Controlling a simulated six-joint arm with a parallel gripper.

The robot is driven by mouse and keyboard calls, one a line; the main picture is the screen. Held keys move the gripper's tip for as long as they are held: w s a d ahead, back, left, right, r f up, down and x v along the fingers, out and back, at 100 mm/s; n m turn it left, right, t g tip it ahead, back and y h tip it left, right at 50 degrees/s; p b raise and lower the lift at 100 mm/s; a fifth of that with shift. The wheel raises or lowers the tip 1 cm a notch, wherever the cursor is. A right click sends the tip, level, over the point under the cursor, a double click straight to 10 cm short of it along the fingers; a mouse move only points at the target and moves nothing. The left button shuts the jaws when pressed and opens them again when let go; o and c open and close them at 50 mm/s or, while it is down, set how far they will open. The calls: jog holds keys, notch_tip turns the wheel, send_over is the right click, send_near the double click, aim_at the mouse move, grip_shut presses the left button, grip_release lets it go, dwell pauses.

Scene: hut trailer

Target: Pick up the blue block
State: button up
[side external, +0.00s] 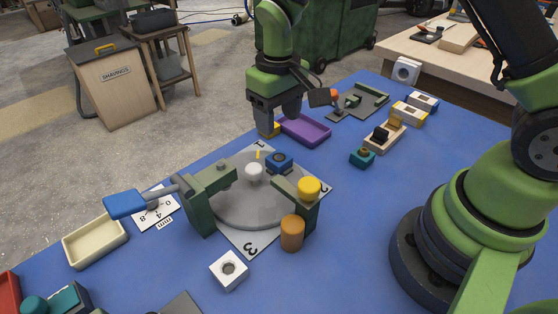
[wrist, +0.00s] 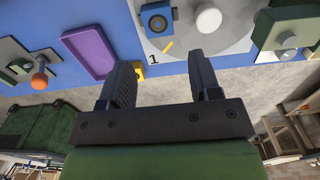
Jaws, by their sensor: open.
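The blue block (side external: 279,162) sits on the grey round plate (side external: 232,203), near its far edge and just right of a white knob. It has a dark round feature on top. In the wrist view the blue block (wrist: 148,30) shows at the top, beyond my fingertips, with a round hole or ring in it. My gripper (side external: 278,120) is above the table's far edge, behind the block and apart from it. In the wrist view my gripper (wrist: 163,64) has its two fingers spread with nothing between them.
A green arm or bracket (side external: 207,195) stands at the plate's left, another carries a yellow cylinder (side external: 309,188) at the right. A purple tray (side external: 305,130) and a small yellow block (wrist: 139,72) lie close to my gripper. An orange cylinder (side external: 292,233) stands in front.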

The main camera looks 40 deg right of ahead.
aim_at(279, 157)
notch_tip(279, 157, down, 10)
jog(key=shift+d+r, duration=0.1)
jog(key=shift+d, duration=0.05)
jog(key=c, duration=0.8)
jog(key=shift+o, duration=0.2)
notch_tip(279, 157, up, 8)
jog(key=shift+w+f, duration=0.1)
jog(key=w+d+m, duration=0.3)
jog(key=d+m, duration=0.4)
jog(key=m, duration=0.2)
jog(key=w+d+f+m, duration=0.1)
jog(key=w+d+m, duration=0.2)
jog(key=d+m, duration=0.4)
jog(key=shift+d+m, duration=0.25)
jog(key=shift+m, duration=0.75)
jog(key=shift+f, duration=0.1)
